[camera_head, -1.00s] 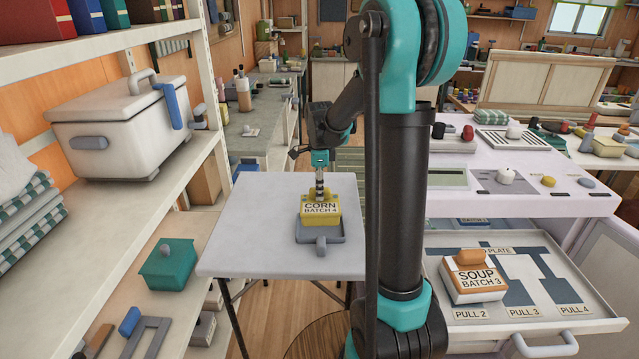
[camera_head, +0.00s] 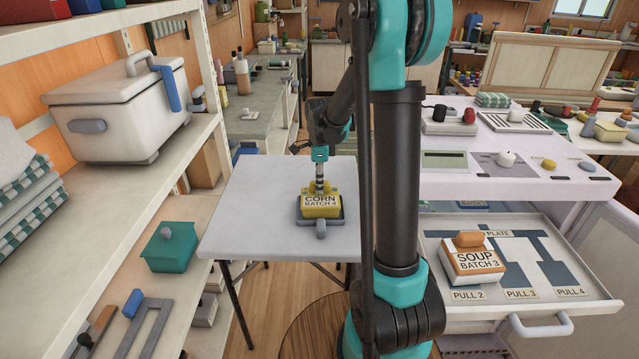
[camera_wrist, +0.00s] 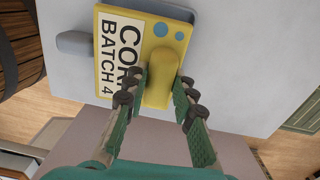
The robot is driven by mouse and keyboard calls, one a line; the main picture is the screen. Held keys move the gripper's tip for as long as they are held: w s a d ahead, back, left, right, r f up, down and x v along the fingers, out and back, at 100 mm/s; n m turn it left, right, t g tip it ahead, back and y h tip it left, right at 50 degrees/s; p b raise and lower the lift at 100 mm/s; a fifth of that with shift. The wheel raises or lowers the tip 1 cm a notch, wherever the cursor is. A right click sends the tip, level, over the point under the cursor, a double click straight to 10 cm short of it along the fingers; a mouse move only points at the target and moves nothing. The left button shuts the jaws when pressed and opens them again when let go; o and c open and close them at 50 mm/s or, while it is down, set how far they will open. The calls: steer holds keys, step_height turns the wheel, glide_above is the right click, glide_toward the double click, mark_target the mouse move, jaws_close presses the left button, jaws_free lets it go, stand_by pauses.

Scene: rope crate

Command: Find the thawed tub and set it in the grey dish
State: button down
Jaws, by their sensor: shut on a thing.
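A yellow tub labelled CORN BATCH 4 (camera_head: 321,205) sits upright at the grey dish (camera_head: 321,222) on the small table. The dish rim shows around its sides and front; I cannot tell whether its base touches the dish floor. My gripper (camera_head: 320,187) is shut on the tub's knob from above. In the wrist view, my gripper's fingers (camera_wrist: 162,88) flank the yellow knob, and the tub's label (camera_wrist: 116,52) has blue dots beside it. The dish's handle (camera_wrist: 75,43) sticks out past the tub. An orange-and-white tub labelled SOUP BATCH 3 (camera_head: 474,264) sits in the open drawer.
The small grey table (camera_head: 250,215) is otherwise bare. The open drawer (camera_head: 590,300) at right has labels PULL 2, PULL 3 and PULL 4.

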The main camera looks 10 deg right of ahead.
steer(key=shift+f, duration=0.45)
stand_by(0.3)
steer(key=c, duration=1.2)
jaws_free()
step_height(320, 180, up, 12)
steer(key=shift+w, duration=0.1)
